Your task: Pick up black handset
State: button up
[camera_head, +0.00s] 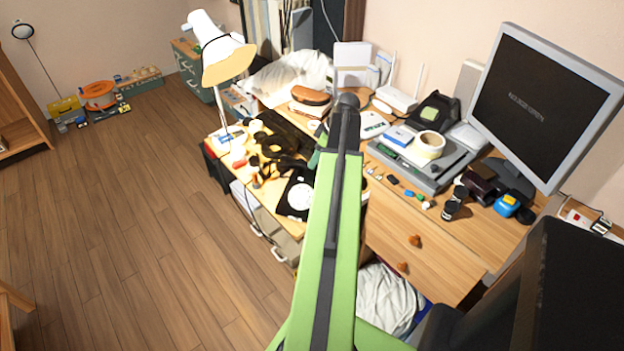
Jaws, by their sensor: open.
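A black dial phone (299,198) with a round white dial sits near the front of the cluttered left desk, left of my arm. I cannot make out its handset clearly; dark shapes lie close behind it and my arm covers what is to its right. My green arm reaches up through the middle of the view and ends in a dark joint over the desks. The jaws are hidden behind or below the arm, so I see no grip on anything.
A white lamp (228,60) rises over the left desk. The right desk (390,222) carries a monitor (545,105), a grey flat device (425,165), a tape roll (429,145) and small items. A dark bulky shape fills the lower right. The wooden floor (130,220) at left is clear.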

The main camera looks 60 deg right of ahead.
jog(key=shift+w+f, duration=0.2)
jog(key=shift+f, duration=0.1)
jog(key=b+x, duration=0.5)
jog(key=shift+f, duration=0.25)
jog(key=shift+r, duration=0.2)
grip_shut()
